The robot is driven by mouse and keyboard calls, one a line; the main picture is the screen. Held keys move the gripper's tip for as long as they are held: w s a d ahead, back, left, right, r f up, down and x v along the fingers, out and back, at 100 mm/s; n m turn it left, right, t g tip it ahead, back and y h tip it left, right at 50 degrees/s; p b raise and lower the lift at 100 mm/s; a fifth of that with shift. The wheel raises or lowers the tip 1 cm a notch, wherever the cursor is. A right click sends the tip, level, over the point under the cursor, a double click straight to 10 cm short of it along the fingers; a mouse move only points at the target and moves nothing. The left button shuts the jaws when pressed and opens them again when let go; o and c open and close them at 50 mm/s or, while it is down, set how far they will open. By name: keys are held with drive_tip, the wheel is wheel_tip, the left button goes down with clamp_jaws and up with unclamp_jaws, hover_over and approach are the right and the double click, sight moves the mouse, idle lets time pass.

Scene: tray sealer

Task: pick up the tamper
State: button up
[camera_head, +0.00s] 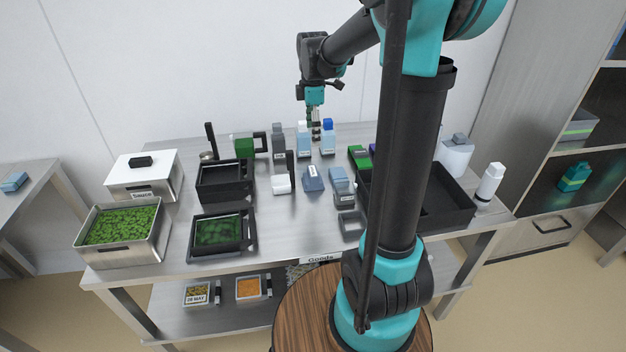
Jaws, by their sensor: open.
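What looks like the tamper (210,138) stands at the back left of the steel table, with an upright black handle over a small round metal part. It is small in this view, so I cannot be sure of its shape. My gripper (314,126) is open and points down at the back middle of the table, among upright blue and grey items. It is well to the right of the tamper and apart from it. The fingertips are small and partly merge with the items behind them.
A green block with a black handle (245,147) stands between the tamper and my gripper. Black trays (226,196), a white-lidded Sauce container (122,175) and a steel bin of green leaves (157,240) fill the left. A large black tray (455,222) is at right.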

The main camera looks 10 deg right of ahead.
sight(313, 171)
wheel_tip(313, 171, down, 17)
drive_tip(key=shift+f, duration=0.1)
idle(0.7)
drive_tip(key=c, duration=1.5)
